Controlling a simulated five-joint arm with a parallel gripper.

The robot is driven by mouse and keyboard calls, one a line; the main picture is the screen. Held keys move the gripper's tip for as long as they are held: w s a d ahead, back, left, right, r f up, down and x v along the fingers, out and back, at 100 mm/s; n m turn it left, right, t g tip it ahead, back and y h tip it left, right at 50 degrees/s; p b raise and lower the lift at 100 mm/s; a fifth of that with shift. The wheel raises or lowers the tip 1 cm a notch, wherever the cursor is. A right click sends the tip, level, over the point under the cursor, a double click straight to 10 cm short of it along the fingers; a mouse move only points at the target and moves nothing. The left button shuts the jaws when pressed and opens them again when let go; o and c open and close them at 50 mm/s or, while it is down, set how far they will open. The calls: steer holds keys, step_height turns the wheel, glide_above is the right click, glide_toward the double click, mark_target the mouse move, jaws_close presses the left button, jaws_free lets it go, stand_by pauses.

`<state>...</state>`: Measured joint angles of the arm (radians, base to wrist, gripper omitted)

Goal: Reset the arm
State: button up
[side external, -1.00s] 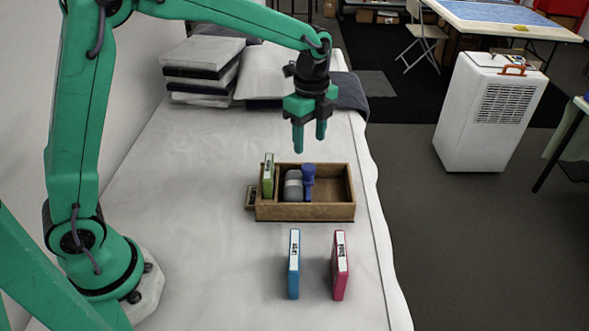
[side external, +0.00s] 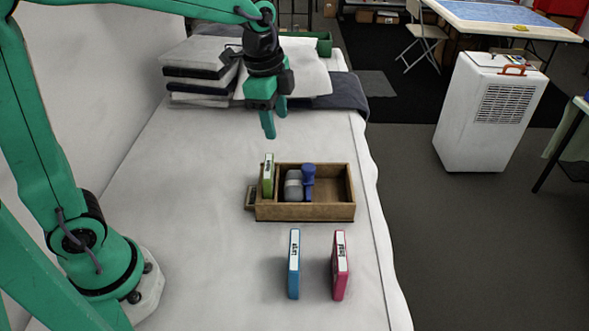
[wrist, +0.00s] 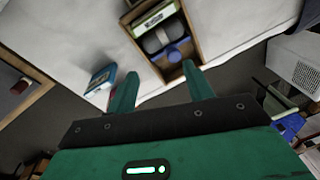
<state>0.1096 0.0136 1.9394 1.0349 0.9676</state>
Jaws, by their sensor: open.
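My gripper (side external: 275,122) is open and empty in the side external view. It hangs in the air above and behind the wooden box, touching nothing. In the wrist view its two green fingers (wrist: 160,92) stand apart with nothing between them. The wooden box (side external: 325,212) lies on the white-covered surface and also shows in the wrist view (wrist: 189,32). It holds a green case (side external: 268,176) at its left end, a grey rounded item (side external: 293,187) and a blue item (side external: 309,182). The right part of the box is empty.
A blue case (side external: 294,265) and a pink case (side external: 340,266) stand upright in front of the box. Stacked folded cloths (side external: 200,72) and pillows lie at the back, with a green container (side external: 324,44) behind. The white surface (side external: 190,180) left of the box is clear.

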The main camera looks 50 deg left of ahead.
steer(key=s+a+r+n+t, duration=0.1)
steer(key=s+a+n+t, duration=0.1)
steer(key=s+n, duration=0.4)
steer(key=s+a+n+t, duration=0.1)
steer(key=s+a+n, duration=0.1)
steer(key=s+n, duration=0.4)
steer(key=shift+s+a+r+t, duration=0.15)
steer(key=shift+s+r+t, duration=0.25)
steer(key=shift+s, duration=1.8)
